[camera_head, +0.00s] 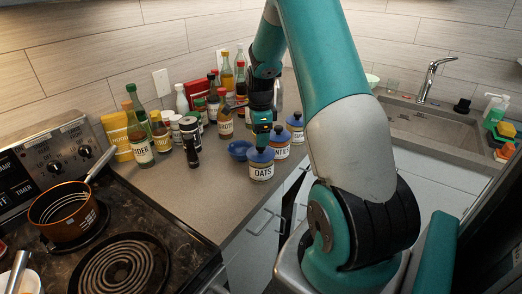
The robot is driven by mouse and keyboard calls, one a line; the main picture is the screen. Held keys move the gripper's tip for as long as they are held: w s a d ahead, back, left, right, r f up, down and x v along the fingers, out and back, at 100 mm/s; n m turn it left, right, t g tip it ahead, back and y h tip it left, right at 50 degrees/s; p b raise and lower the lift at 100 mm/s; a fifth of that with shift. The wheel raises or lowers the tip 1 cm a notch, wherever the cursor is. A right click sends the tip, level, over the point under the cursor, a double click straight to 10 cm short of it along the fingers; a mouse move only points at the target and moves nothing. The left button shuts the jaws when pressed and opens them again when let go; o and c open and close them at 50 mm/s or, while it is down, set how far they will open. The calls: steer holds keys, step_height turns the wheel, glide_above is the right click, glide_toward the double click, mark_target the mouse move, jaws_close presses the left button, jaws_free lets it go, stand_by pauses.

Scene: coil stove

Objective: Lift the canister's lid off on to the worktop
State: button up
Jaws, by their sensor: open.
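A white canister labelled OATS (261,172) stands upright near the front edge of the worktop (222,190). Its blue lid (260,155) sits on top of it. My gripper (262,141) points down right above this lid, open, with its fingertips at the lid's knob. The knob is mostly hidden by the gripper, and I cannot tell whether the fingers touch it. Two similar canisters with blue lids stand behind to the right: one labelled partly as lentils (281,148) and another (296,134) at the back.
A blue bowl (239,149) stands just left of the oats canister. Bottles and jars, among them a cider bottle (139,141) and a dark pepper mill (190,148), crowd the back. A coil stove with a copper pan (62,215) is at left, a sink (430,120) at right.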

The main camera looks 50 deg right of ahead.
mark_target(261, 150)
steer(key=shift+d+f+p, duration=0.2)
steer(key=shift+f+p, duration=1.15)
steer(key=shift+f, duration=1.2)
steer(key=shift+w, duration=0.1)
steer(key=c, duration=1)
